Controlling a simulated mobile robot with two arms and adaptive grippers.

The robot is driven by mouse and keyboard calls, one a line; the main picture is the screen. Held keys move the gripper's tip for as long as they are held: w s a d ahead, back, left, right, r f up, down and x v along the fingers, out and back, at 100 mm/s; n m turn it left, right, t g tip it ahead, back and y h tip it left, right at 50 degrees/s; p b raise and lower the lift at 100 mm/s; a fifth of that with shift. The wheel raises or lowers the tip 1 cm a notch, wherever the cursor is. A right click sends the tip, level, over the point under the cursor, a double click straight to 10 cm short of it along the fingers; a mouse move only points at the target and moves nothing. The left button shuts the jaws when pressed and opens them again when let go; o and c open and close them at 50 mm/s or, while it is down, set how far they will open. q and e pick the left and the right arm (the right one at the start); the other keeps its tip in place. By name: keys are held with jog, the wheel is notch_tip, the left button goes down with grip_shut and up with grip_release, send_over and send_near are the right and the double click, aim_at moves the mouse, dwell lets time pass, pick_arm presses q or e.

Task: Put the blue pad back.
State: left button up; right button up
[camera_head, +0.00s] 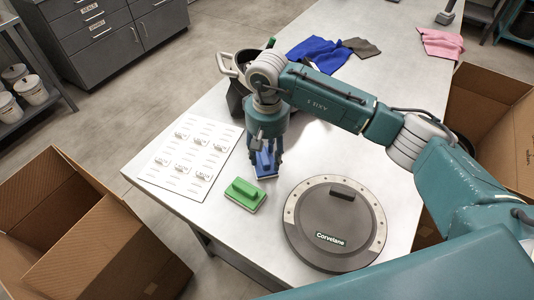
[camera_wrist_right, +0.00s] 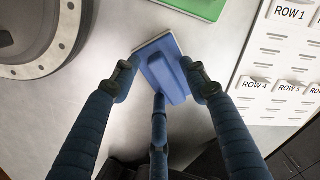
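The blue pad (camera_head: 266,169) lies on the table beside a green pad (camera_head: 244,193), between the row-labelled sheet and the round lid. My right gripper (camera_head: 265,150) points down right over the blue pad. In the right wrist view, its fingers (camera_wrist_right: 160,78) are spread around the blue pad (camera_wrist_right: 164,78) and its raised blue grip, with one finger on each side and a third at the near end. The fingers look open; whether any touches the grip is hard to tell. My left gripper is not in view.
A white sheet (camera_head: 192,158) with row labels lies left of the pads. A grey round lid (camera_head: 334,223) marked Corvelane is at their right. A dark container with a handle (camera_head: 238,72), blue cloth (camera_head: 322,54) and pink cloth (camera_head: 440,43) are farther back. Cardboard boxes (camera_head: 85,235) flank the table.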

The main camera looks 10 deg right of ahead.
aim_at(267, 157)
jog(key=shift+r, duration=0.1)
notch_tip(267, 157, up, 12)
jog(key=b, duration=0.4)
dwell(0.5)
